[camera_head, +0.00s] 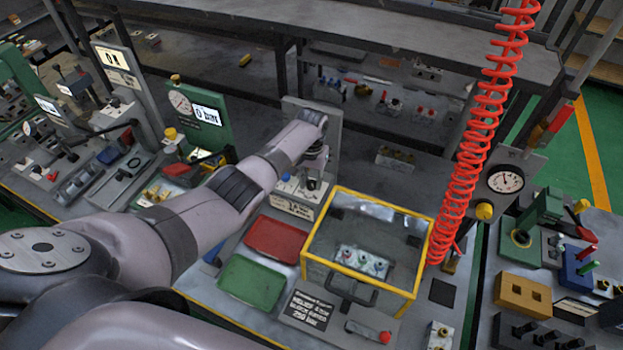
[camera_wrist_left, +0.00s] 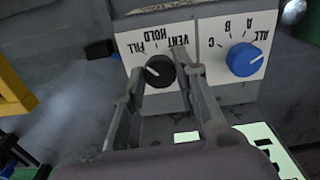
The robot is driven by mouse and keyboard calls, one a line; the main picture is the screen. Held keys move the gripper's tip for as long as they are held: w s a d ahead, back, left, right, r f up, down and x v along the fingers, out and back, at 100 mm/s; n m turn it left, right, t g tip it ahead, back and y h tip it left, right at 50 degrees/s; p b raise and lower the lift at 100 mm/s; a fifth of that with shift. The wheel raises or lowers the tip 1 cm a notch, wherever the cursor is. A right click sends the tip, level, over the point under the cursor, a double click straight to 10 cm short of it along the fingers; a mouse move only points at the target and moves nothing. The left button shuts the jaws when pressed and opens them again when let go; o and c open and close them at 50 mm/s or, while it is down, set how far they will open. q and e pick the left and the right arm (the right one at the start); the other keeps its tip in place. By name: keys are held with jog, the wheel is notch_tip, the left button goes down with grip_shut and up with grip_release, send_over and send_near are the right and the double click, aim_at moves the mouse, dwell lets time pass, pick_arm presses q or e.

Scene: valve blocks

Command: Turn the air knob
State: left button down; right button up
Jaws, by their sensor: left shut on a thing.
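The black air knob (camera_wrist_left: 159,71) sits on a pale plate marked FILL, HOLD and VENT, upside down in the left wrist view. Its white mark lies on the knob's left side, toward FILL. My left gripper (camera_wrist_left: 158,66) is shut on this knob, one finger on each side of it. In the head view my left gripper (camera_head: 313,172) points down at the small unit behind the yellow-framed box, and hides the knob there. My right gripper is not in view.
A clear box with a yellow frame (camera_head: 318,277) stands close in front of my gripper. A red tray (camera_head: 275,239) and a green tray (camera_head: 251,283) lie left of it. A red coiled hose (camera_head: 470,150) hangs to the right. A gauge panel (camera_head: 196,112) reads 0 bar.

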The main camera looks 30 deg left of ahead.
aim_at(312, 183)
pick_arm(q)
jog(key=shift+w+r+n, duration=0.1)
jog(key=shift+n, duration=0.3)
jog(key=c, duration=1.2)
grip_release()
jog(key=shift+c, duration=0.2)
notch_tip(312, 183, up, 12)
